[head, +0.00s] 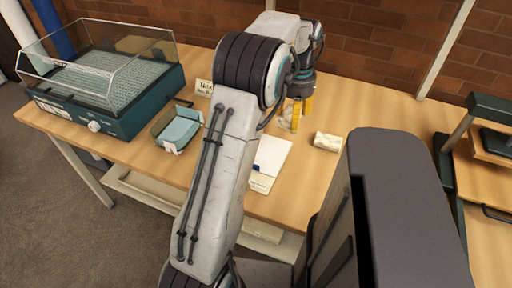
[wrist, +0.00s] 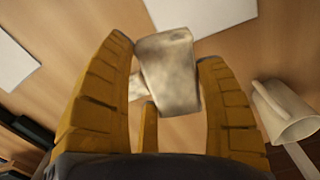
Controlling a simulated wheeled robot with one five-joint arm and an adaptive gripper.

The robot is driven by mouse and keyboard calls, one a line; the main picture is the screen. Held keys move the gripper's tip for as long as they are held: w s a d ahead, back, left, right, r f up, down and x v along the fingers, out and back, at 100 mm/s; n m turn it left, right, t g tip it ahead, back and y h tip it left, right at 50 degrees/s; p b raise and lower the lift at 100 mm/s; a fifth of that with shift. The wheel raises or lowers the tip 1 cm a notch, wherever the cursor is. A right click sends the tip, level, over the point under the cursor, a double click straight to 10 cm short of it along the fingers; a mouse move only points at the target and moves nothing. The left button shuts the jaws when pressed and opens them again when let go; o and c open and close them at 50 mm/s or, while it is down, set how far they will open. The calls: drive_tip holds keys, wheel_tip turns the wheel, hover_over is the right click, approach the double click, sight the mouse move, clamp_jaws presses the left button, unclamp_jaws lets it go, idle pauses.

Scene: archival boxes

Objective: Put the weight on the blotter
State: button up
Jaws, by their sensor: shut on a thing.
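My gripper (head: 302,110) has yellow fingers and hangs low over the middle of the wooden table. In the wrist view my gripper (wrist: 168,105) is shut on a mottled beige block, which I take to be the weight (wrist: 168,68). The weight (head: 286,118) shows only partly beside the fingers in the head view. A flat white sheet, probably the blotter (head: 275,155), lies on the table nearer the camera, with a small blue mark at its left edge. The wrist view shows two white sheets; I cannot tell which is the blotter.
A small tray with light blue contents (head: 178,130), a card (head: 204,87) and a teal machine with a clear cover (head: 105,90) stand left. A dark green frame (head: 455,140) stands right.

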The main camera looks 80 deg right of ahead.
drive_tip(key=shift+w+n, duration=0.1)
drive_tip(key=shift+n, duration=0.8)
drive_tip(key=shift+w+f, duration=0.15)
drive_tip(key=shift+w, duration=0.1)
drive_tip(key=w+f+p, duration=0.1)
drive_tip(key=w+f, duration=0.1)
drive_tip(key=w, duration=0.1)
drive_tip(key=w+f+p, duration=0.1)
drive_tip(key=w+f, duration=0.1)
drive_tip(key=w, duration=0.2)
drive_tip(key=w+f+p, duration=0.1)
drive_tip(key=w+f, duration=0.1)
drive_tip(key=w, duration=0.2)
drive_tip(key=shift+d+f, duration=0.3)
drive_tip(key=shift+d, duration=0.05)
drive_tip(key=shift+f+p, duration=0.65)
drive_tip(key=shift+f, duration=1.4)
drive_tip(key=shift+f, duration=0.15)
drive_tip(key=o, duration=1.3)
drive_tip(key=shift+c, duration=0.2)
